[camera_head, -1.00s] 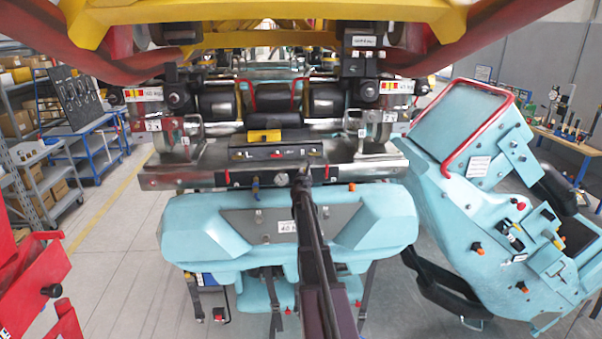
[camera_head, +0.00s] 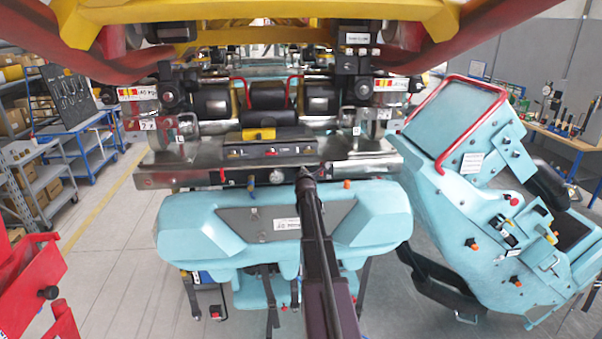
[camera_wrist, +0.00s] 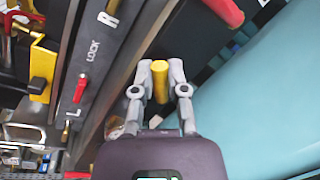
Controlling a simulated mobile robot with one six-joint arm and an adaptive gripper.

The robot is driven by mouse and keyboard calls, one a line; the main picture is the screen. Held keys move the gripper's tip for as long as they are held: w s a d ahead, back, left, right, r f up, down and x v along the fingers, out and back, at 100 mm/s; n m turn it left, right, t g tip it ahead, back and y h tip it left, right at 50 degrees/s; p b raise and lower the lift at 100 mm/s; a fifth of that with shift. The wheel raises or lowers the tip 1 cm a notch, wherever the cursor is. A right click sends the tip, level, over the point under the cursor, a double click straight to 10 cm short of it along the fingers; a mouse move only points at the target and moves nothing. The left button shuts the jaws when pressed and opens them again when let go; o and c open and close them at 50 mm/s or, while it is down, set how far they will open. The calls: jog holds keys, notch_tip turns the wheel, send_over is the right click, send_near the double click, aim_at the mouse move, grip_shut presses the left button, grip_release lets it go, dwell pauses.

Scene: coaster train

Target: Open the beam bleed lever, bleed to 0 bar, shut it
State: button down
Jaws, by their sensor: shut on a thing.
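My gripper (camera_wrist: 160,78) is shut on a small yellow part, seen between the fingertips in the wrist view; this looks like the bleed lever (camera_wrist: 157,66). Yellow also shows beside the right finger. In the head view my gripper (camera_head: 304,180) is at the front face of the metal beam (camera_head: 160,178), right of a small round gauge (camera_head: 276,176). My gripper and arm hide the lever there. The gauge reading is too small to read. A blue-handled valve (camera_head: 251,183) is left of the gauge.
A dark panel (camera_wrist: 95,65) marked LOCK, R and L carries a red lever (camera_wrist: 80,88). A yellow block (camera_head: 258,134) sits above the beam. The turquoise seat unit (camera_head: 190,225) is close below my gripper; another tilted seat (camera_head: 480,200) stands right. A red cabinet (camera_head: 30,285) is lower left.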

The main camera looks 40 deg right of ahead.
jog(key=m, duration=0.2)
jog(key=f+m+y, duration=0.1)
jog(key=shift+d+f+m+b, duration=0.1)
jog(key=shift+d+m+b, duration=0.2)
jog(key=shift+m, duration=0.1)
jog(key=shift+f+m+t+y+b, duration=0.15)
jog(key=shift+f+m+t+y, duration=0.1)
jog(key=shift+m, duration=0.35)
jog(key=shift+f+m+t+y+b, duration=0.15)
jog(key=shift+m+t+y, duration=0.1)
jog(key=shift+m, duration=0.35)
jog(key=c, duration=0.9)
grip_release()
jog(key=shift+o, duration=1.2)
jog(key=shift+w+f, duration=0.1)
jog(key=shift+f, duration=0.05)
